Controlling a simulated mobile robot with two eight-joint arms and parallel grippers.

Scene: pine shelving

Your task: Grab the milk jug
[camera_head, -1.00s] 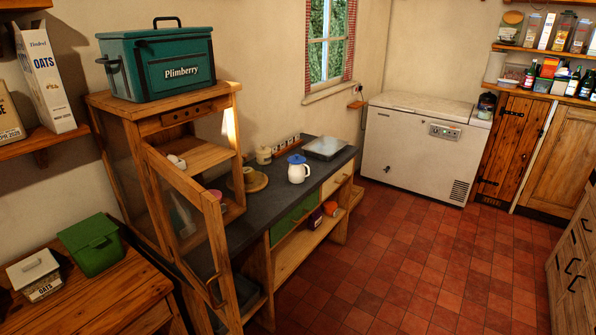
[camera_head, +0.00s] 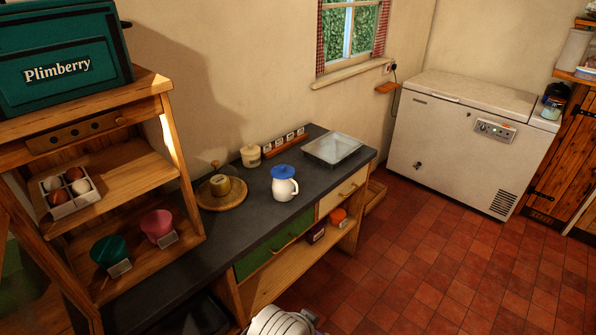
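The milk jug (camera_head: 284,189) is white with a blue lid. It stands upright on the dark worktop (camera_head: 235,228), right of a round wooden board (camera_head: 221,194). Its handle points to the right, and nothing touches it. No gripper fingers show in the head view. A white ribbed part of mine shows at the bottom edge, below and in front of the worktop, well apart from the jug.
A glass-lidded tray (camera_head: 333,147), a small lidded pot (camera_head: 251,156) and a row of small jars (camera_head: 285,142) stand behind the jug. A wooden shelf unit (camera_head: 120,181) stands at left. Worktop in front of the jug is clear.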

